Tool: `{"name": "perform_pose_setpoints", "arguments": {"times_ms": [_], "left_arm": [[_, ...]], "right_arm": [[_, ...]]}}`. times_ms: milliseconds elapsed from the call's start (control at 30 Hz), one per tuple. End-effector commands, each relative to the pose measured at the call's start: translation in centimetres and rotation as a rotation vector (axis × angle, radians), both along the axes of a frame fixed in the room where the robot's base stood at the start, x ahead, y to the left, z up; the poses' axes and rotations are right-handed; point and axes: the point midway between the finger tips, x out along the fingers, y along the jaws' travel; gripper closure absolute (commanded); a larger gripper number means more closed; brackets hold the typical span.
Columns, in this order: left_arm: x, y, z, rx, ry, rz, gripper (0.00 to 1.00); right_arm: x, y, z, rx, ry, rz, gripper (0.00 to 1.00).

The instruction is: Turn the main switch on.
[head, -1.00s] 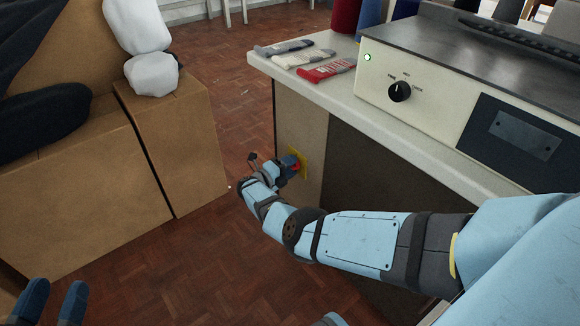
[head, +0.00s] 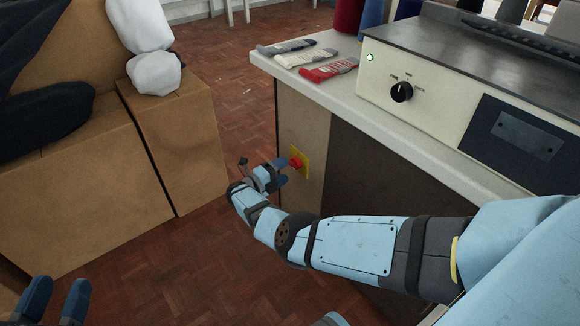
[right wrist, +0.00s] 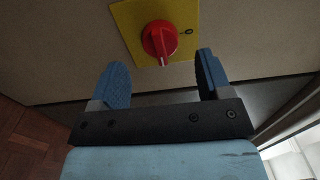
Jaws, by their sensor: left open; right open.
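The main switch is a red rotary knob (head: 296,163) on a yellow plate (head: 306,161), set in the side panel under the worktop. In the right wrist view the red knob (right wrist: 158,40) sits on the yellow plate (right wrist: 131,22), with a dark round mark to its right. Its grip points roughly down in that picture. My right gripper (head: 279,172) is open and empty, with the knob ahead of its fingers and a gap between. The fingers also show in the right wrist view (right wrist: 163,76). My left gripper (head: 56,296) is open and empty at the lower left.
The worktop (head: 330,95) overhangs the switch panel. Cardboard boxes (head: 180,140) stand at left. Floor between is clear.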

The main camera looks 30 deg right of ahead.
Motion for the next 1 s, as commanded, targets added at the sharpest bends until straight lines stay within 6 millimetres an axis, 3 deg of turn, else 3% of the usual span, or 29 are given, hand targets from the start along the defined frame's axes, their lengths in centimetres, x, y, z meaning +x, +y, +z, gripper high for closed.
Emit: {"name": "perform_pose_setpoints", "arguments": {"times_ms": [200, 400, 600, 1000], "left_arm": [[0.0, 0.0, -0.2, 0.0, 0.002, 0.002, 0.57], [0.0, 0.1, -0.3, 0.01, -0.006, 0.0, 0.57], [0.0, 0.2, -0.4, 0.022, -0.007, -0.003, 0.57], [0.0, 0.1, -0.3, 0.015, -0.007, -0.001, 0.57]], "right_arm": [[-0.4, 5.3, -0.1, 0.003, 0.001, 0.003, 0.29], [-0.6, 8.4, 0.0, 0.002, 0.0, 0.002, 0.29], [-0.8, 9.5, 0.0, 0.001, 0.001, 0.001, 0.29], [-0.8, 9.5, 0.0, 0.0, 0.0, 0.0, 0.29]]}}
